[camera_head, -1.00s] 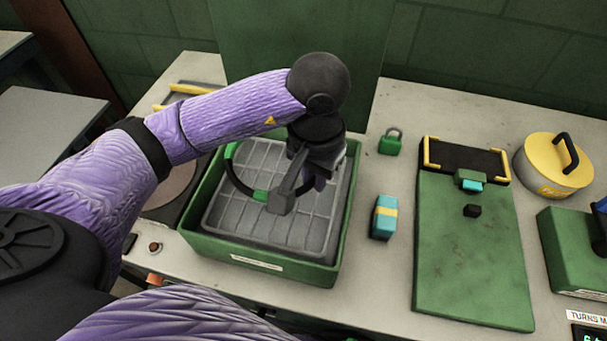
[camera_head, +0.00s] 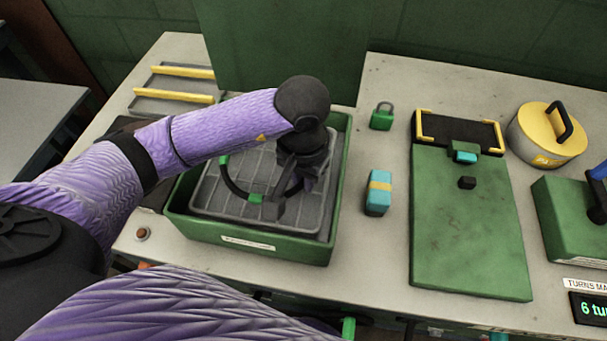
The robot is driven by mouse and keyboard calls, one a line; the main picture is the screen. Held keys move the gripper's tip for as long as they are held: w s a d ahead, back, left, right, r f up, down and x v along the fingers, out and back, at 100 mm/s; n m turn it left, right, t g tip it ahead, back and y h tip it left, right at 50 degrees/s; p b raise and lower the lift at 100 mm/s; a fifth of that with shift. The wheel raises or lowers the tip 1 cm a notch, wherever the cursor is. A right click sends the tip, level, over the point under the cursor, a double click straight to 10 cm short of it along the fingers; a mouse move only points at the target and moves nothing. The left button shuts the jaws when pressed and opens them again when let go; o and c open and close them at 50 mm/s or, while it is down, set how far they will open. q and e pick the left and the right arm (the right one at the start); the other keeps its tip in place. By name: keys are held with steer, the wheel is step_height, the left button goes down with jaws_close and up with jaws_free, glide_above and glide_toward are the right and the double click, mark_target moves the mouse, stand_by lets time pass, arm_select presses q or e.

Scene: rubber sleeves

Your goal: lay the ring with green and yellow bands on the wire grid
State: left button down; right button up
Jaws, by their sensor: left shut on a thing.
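The ring (camera_head: 233,187) is a thin dark hoop with green bands showing at its upper left and at its front. No yellow band shows; part of the hoop is hidden behind my gripper. My left gripper (camera_head: 272,208) is shut on the ring's front right side. It holds the ring over the grey wire grid (camera_head: 308,217), which lies inside a green crate (camera_head: 340,185). I cannot tell whether the ring touches the grid. My left arm covers the far left part of the crate. My right gripper is out of view.
Right of the crate stand a teal block with a yellow band (camera_head: 378,193) and a green padlock (camera_head: 382,117). Farther right are a green board (camera_head: 460,240), a yellow round tin (camera_head: 545,135) and a green box (camera_head: 570,230). A tall green panel (camera_head: 285,50) rises behind the crate.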

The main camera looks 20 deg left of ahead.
arm_select(q)
steer(key=c, duration=0.7)
jaws_free()
steer(key=shift+o, duration=0.2)
steer(key=shift+r+p, duration=0.25)
steer(key=shift+p, duration=0.1)
steer(key=shift+r+p, duration=0.65)
steer(key=shift+p, duration=0.1)
step_height(320, 180, up, 11)
steer(key=p, duration=0.1)
steer(key=shift+r, duration=0.15)
